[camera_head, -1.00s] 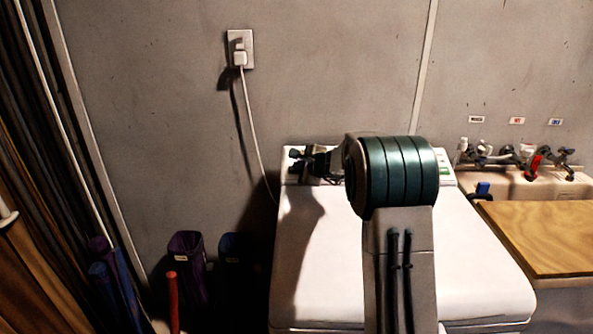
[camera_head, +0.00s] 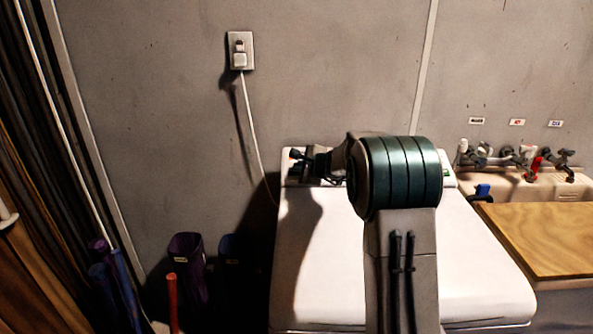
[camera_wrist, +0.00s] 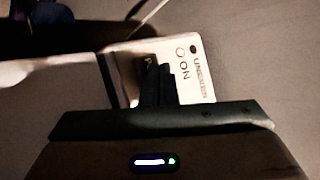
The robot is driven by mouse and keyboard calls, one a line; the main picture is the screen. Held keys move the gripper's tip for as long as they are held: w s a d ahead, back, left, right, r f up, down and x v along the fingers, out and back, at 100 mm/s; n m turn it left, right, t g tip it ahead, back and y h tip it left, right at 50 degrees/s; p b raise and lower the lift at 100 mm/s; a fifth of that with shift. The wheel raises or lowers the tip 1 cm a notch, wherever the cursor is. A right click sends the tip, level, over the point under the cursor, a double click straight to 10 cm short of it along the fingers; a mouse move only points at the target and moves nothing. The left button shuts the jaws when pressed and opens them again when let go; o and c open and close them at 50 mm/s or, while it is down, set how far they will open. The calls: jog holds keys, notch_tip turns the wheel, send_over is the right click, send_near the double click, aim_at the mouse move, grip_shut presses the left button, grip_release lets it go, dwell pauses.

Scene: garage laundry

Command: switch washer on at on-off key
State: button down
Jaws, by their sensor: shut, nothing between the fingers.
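The washer (camera_head: 400,270) is a white top-loader with a raised control panel along its back edge. In the wrist view the panel's end (camera_wrist: 205,80) shows the word ON, a red ring and a dark dot beside more lettering. My gripper (camera_wrist: 152,72) is shut and empty, its dark fingertips in front of the panel just beside the ON label. I cannot tell whether they touch it. The on-off key is not clearly visible; the fingers hide part of the panel. In the head view my gripper (camera_head: 298,165) is at the panel's left end, and my arm covers the panel's middle.
A wall outlet (camera_head: 239,51) has a plugged-in cord running down behind the washer. Taps (camera_head: 515,158) and a wooden board (camera_head: 540,237) are to the right. Dark bins (camera_head: 188,265) stand on the floor to the left. The washer lid is clear.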

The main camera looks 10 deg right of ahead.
jog(key=shift+s+r, duration=0.15)
jog(key=shift+r, duration=0.15)
jog(key=shift+r, duration=0.1)
jog(key=r, duration=0.1)
jog(key=s+r+p, duration=0.1)
jog(key=r, duration=0.1)
jog(key=s+r+p, duration=0.1)
jog(key=shift+a+r, duration=0.25)
jog(key=shift+r, duration=0.05)
jog(key=shift+w, duration=0.1)
dwell(0.5)
